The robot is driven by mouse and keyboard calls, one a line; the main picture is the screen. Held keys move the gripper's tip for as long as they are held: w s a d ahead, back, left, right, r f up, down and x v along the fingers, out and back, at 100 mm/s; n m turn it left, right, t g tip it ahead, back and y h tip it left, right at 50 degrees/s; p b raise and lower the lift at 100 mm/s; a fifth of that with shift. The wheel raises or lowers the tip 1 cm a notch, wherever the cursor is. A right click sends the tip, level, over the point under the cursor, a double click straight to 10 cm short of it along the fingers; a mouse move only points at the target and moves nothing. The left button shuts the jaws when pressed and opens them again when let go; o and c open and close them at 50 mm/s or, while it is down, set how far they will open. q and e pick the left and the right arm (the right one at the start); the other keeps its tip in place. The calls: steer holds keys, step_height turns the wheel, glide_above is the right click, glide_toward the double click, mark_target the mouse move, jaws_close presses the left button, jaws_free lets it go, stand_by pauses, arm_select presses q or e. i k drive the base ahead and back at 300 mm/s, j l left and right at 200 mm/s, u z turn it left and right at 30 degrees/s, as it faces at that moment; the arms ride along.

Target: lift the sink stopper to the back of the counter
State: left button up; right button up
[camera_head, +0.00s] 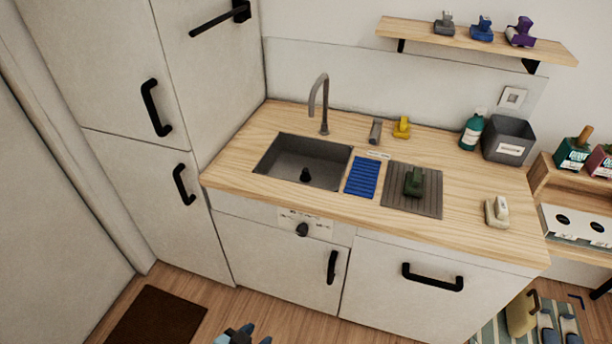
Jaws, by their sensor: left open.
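The sink stopper, a small black knobbed piece (305,176), stands in the dark grey sink basin (280,152) towards its front. The wooden counter (300,118) runs around the basin, and its back strip lies along the wall behind the tap. My left gripper (243,334) shows only partly at the bottom edge, low in front of the cabinets and well away from the stopper. It is open, and nothing shows in it. My right gripper is not in view.
A tall curved tap (324,100) rises behind the sink. A grey cylinder (376,131) and a yellow object (401,127) stand at the back.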

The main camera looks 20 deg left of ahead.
mark_target(305, 177)
steer(key=i+j+u, duration=0.55)
steer(key=i+j, duration=0.2)
steer(key=i, duration=0.15)
steer(key=i+j+u, duration=0.3)
steer(key=i, duration=0.2)
steer(key=l+u, duration=0.15)
steer(key=i, duration=0.05)
